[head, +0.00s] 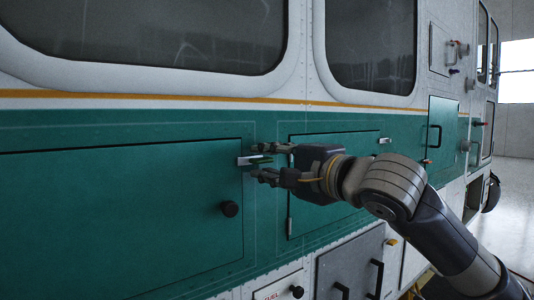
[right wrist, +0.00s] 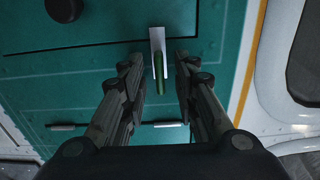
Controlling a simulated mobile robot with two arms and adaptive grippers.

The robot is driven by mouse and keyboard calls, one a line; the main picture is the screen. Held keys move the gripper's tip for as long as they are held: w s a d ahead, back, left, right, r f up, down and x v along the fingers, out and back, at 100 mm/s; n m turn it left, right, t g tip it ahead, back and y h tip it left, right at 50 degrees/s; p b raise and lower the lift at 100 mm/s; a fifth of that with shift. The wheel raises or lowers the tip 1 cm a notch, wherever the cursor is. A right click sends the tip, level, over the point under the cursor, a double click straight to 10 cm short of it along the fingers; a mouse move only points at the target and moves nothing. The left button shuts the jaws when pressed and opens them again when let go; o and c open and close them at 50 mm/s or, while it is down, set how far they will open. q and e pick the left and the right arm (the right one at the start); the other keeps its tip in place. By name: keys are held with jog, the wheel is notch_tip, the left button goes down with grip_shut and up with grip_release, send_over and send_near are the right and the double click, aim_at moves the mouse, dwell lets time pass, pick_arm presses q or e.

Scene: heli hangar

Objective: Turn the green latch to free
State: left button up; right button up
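The green latch (head: 262,160) is a slim green handle on a white plate (head: 247,160) at the right edge of a large green panel door. In the right wrist view the green handle (right wrist: 159,70) lies in line with its white plate (right wrist: 157,38). My right gripper (head: 256,160) is open in front of the latch. In the right wrist view its two fingers (right wrist: 158,62) stand on either side of the handle, with a visible gap on both sides. I cannot tell how far the fingertips are from the panel. My left gripper is not in view.
A black round knob (head: 230,209) sits on the large door, below left of the latch. A second green door (head: 350,190) lies to the right, behind my right arm, with a small white latch (head: 385,141) at its upper right. Grey lower doors have black handles (head: 376,279).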

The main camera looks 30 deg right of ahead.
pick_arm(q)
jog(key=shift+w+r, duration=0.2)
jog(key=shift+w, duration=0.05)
pick_arm(e)
jog(key=shift+w, duration=0.4)
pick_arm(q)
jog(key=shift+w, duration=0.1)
pick_arm(e)
grip_shut()
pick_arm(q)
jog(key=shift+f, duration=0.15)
pick_arm(e)
jog(key=shift+a+f, duration=0.1)
pick_arm(q)
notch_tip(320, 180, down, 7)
jog(key=b, duration=0.7)
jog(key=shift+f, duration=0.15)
pick_arm(e)
jog(key=m, duration=1.8)
pick_arm(q)
jog(key=shift+b, duration=0.3)
